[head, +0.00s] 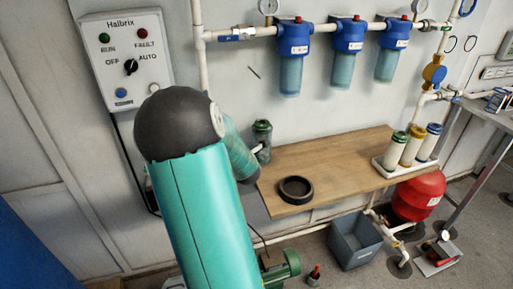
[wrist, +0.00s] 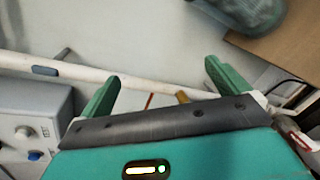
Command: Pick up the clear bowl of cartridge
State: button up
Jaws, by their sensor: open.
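Three filter housings with blue heads and clear bluish bowls hang from the white wall pipe in the head view: left bowl (head: 290,76), middle bowl (head: 342,70), right bowl (head: 386,66). I cannot tell which is meant. A dark greenish canister (head: 262,140) shows just past my arm at the bench's left end; what it is, I cannot tell. My gripper (wrist: 161,72) shows in the wrist view with its green fingers wide apart and nothing between them. In the head view my arm hides most of it. A grey-teal rounded thing (wrist: 235,12) is cut off at the wrist view's top.
A wooden bench (head: 335,168) holds a black ring (head: 296,189) and a white tray (head: 394,173) with three capped cartridges (head: 412,147). A control box (head: 127,60) is on the left wall. Below are a grey bin (head: 355,243), red tank (head: 418,196) and green motor (head: 283,268).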

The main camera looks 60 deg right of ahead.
jog(key=s+d+f+n+t+h, duration=0.1)
jog(key=s+d+f+n, duration=0.2)
jog(key=s+d+n, duration=0.25)
jog(key=n+t, duration=0.2)
jog(key=n, duration=0.4)
send_near(262, 131)
jog(key=x, duration=0.4)
jog(key=f+x, duration=0.1)
jog(key=x, duration=0.3)
jog(key=f+x, duration=0.1)
jog(key=x, duration=0.3)
jog(key=shift+d+f, duration=0.15)
jog(key=shift+d, duration=0.55)
jog(key=c, duration=1.4)
jog(key=shift+c, duration=0.9)
